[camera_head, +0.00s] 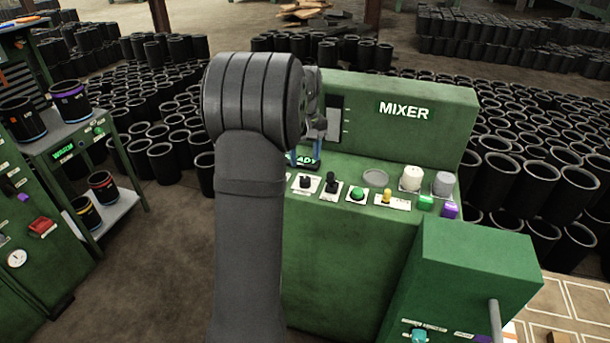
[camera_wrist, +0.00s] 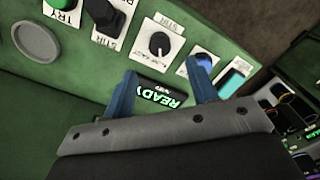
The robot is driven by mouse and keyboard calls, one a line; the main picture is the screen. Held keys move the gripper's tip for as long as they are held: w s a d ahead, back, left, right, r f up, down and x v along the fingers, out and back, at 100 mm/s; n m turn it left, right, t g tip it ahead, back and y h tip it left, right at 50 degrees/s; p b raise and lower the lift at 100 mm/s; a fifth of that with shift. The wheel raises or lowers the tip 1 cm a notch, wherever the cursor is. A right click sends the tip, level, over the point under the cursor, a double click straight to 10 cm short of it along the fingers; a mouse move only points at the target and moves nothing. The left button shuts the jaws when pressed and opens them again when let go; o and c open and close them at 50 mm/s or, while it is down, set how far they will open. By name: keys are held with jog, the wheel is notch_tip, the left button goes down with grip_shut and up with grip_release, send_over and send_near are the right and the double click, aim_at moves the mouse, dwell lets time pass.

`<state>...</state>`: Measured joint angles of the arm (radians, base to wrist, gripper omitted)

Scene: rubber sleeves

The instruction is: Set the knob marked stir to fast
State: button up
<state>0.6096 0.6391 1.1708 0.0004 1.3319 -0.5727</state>
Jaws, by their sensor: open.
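A round black knob (camera_wrist: 160,43) with a pale pointer mark sits on a white plate on the green mixer panel. It also shows in the head view (camera_head: 305,183), just right of my arm. Small print on its plate is too blurred to read surely. A black lever switch (camera_wrist: 101,13) is on the neighbouring white plate. My gripper (camera_wrist: 163,72) is open and empty, its two blue fingers spread over the panel near the knob, apart from it.
A lit READY display (camera_wrist: 163,95) lies between the fingers. A blue button (camera_wrist: 204,60) and a teal part (camera_wrist: 232,78) are beside the knob. A green button (camera_head: 357,194), yellow knob (camera_head: 387,195) and grey disc (camera_head: 375,178) lie further right. A green box (camera_head: 470,265) stands in front.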

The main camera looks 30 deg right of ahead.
aim_at(305, 179)
notch_tip(305, 179, down, 7)
jog(key=shift+f, duration=0.1)
dwell(0.3)
jog(key=c, duration=1)
